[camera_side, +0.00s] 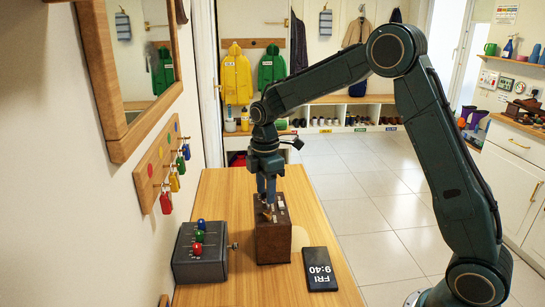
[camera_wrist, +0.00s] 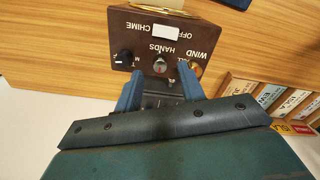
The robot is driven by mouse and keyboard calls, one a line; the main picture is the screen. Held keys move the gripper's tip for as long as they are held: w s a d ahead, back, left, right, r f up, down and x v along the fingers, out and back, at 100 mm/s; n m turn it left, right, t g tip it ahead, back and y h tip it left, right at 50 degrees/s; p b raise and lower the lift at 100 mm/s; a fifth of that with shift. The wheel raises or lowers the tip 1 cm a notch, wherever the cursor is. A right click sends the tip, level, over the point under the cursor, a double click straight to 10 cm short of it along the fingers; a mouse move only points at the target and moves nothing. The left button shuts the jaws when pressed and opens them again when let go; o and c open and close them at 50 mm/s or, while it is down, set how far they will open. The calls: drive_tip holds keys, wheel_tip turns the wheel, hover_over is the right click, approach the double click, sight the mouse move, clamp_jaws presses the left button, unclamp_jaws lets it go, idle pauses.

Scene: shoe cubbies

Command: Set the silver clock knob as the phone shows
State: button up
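The clock (camera_side: 273,242) is a dark brown box on the wooden bench. A phone (camera_side: 320,269) lies flat to its right and reads "FRI 9:40", upside down in the side view. In the wrist view the clock's panel (camera_wrist: 110,25) carries a black knob (camera_wrist: 123,57) at left, the silver knob (camera_wrist: 160,65) by "HANDS", and a brass knob (camera_wrist: 193,68) by "WIND". A white label lies by "CHIME OFF". My gripper (camera_side: 267,203) points down at the panel. In the wrist view its blue fingers (camera_wrist: 160,72) are open, apart on either side of the silver knob.
A grey box (camera_side: 200,258) with green, blue and red knobs stands left of the clock. A key board (camera_side: 163,165) with coloured padlocks and a framed mirror hang on the left wall. The bench (camera_side: 237,190) is clear behind the clock. Shoe cubbies (camera_side: 350,115) stand far back.

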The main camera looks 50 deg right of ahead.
sight(266, 204)
drive_tip(key=shift+f, duration=1.25)
clamp_jaws()
